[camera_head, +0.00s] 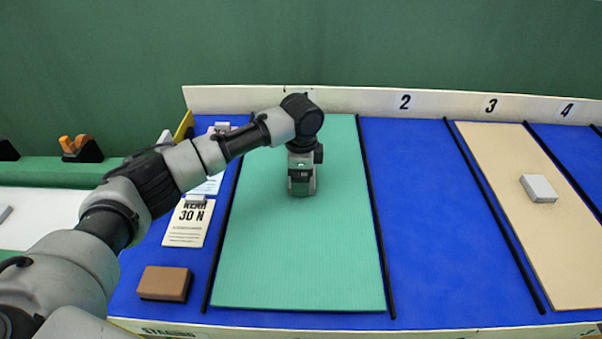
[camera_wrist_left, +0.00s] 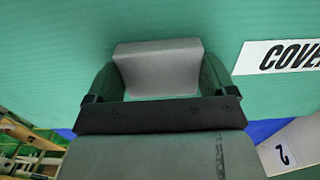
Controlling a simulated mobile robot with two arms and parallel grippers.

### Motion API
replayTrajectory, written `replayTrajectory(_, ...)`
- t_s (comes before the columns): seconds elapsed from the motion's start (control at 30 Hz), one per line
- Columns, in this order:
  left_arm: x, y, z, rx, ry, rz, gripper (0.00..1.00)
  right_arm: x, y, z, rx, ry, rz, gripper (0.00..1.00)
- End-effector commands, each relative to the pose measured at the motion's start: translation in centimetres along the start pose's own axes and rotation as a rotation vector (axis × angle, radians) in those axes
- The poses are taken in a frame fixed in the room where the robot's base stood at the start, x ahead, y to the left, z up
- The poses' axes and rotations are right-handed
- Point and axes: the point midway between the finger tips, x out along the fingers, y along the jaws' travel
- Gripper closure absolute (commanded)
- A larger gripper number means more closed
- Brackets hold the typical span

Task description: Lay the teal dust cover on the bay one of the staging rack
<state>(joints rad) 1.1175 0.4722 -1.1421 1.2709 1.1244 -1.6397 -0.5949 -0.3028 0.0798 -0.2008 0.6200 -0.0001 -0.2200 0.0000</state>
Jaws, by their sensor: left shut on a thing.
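The teal dust cover (camera_head: 300,250) lies flat or nearly flat over the first bay of the staging rack (camera_head: 402,325), between two black dividers. I cannot tell whether it touches the bay floor. My left gripper (camera_head: 301,190) is over the cover's upper middle, pointing down. In the left wrist view its fingers (camera_wrist_left: 158,80) are shut on the cover's grey block grip (camera_wrist_left: 158,65). A white label reading "COVE" (camera_wrist_left: 285,55) shows on the teal surface (camera_wrist_left: 60,50). My arm hides the first bay's number. My right gripper is not in view.
The blue second bay (camera_head: 420,220) is empty. A tan cover (camera_head: 520,210) with a grey block (camera_head: 538,188) lies in the third bay.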

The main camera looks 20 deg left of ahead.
Motion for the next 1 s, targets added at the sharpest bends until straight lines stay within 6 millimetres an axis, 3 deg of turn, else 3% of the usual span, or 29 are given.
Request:
replayTrajectory(0.57, 1.0, 0.0, -0.1, 0.001, 0.002, -0.001, 0.50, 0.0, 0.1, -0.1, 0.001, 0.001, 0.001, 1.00)
replayTrajectory(0.6, 1.0, 0.0, -0.1, 0.001, 0.002, -0.001, 0.12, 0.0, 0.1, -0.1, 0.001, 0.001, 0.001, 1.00)
replayTrajectory(0.67, 1.0, 0.0, -0.1, 0.001, 0.002, -0.001, 0.03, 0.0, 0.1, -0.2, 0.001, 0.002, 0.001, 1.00)
replayTrajectory(1.0, 0.5, 0.0, 0.0, 0.000, 0.001, 0.000, 0.00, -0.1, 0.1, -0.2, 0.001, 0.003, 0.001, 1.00)
